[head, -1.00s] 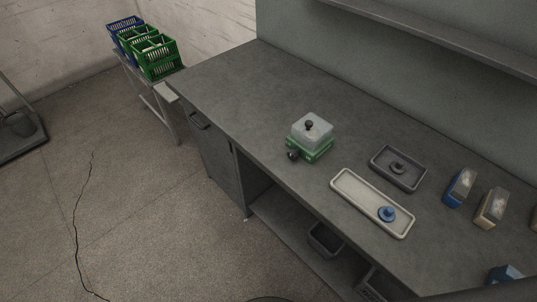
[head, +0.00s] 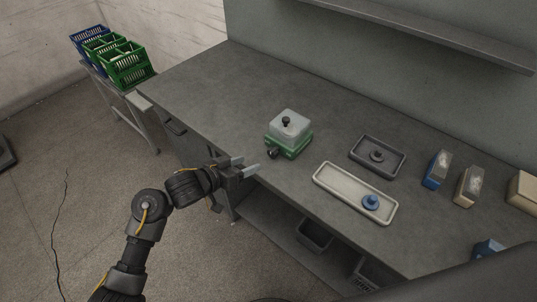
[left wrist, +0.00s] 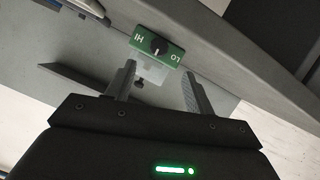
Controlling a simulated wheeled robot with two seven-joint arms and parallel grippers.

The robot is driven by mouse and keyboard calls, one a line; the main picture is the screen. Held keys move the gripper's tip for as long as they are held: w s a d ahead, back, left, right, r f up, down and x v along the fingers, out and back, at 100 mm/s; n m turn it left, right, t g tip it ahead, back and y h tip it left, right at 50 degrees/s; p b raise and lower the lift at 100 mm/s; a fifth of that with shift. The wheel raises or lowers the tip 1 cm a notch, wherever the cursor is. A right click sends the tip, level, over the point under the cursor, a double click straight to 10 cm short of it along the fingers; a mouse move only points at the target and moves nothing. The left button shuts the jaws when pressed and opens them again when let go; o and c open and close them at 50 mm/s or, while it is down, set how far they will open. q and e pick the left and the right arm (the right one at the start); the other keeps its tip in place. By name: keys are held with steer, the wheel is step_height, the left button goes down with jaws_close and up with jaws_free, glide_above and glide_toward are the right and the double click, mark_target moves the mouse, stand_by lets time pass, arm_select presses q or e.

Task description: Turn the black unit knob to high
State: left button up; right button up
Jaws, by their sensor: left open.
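The green-based unit (head: 288,145) with a pale clear cover stands near the bench's front edge. Its black knob (head: 272,153) is on the front face. In the left wrist view the green face shows upside down, with HI at left, LO at right and the black knob (left wrist: 157,46) between them; its exact pointer setting is too small to tell. My left gripper (head: 249,164) is open and empty, just in front of the unit, apart from the knob. In the left wrist view its two fingers (left wrist: 158,72) are spread below the green face. My right gripper is out of view.
A cream tray (head: 338,190) with a blue round piece (head: 371,202) and a dark tray (head: 361,158) lie right of the unit. Blue and tan boxes stand farther right. A shelf (head: 440,35) is above the bench. The bench left of the unit is clear.

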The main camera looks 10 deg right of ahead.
mark_target(270, 154)
arm_select(q)
steer(key=x, duration=0.9)
steer(key=shift+w+d+r, duration=0.1)
steer(key=shift+d+r, duration=0.05)
steer(key=shift+r, duration=0.1)
steer(key=shift+x, duration=0.8)
steer(key=c, duration=1)
steer(key=shift+o, duration=0.2)
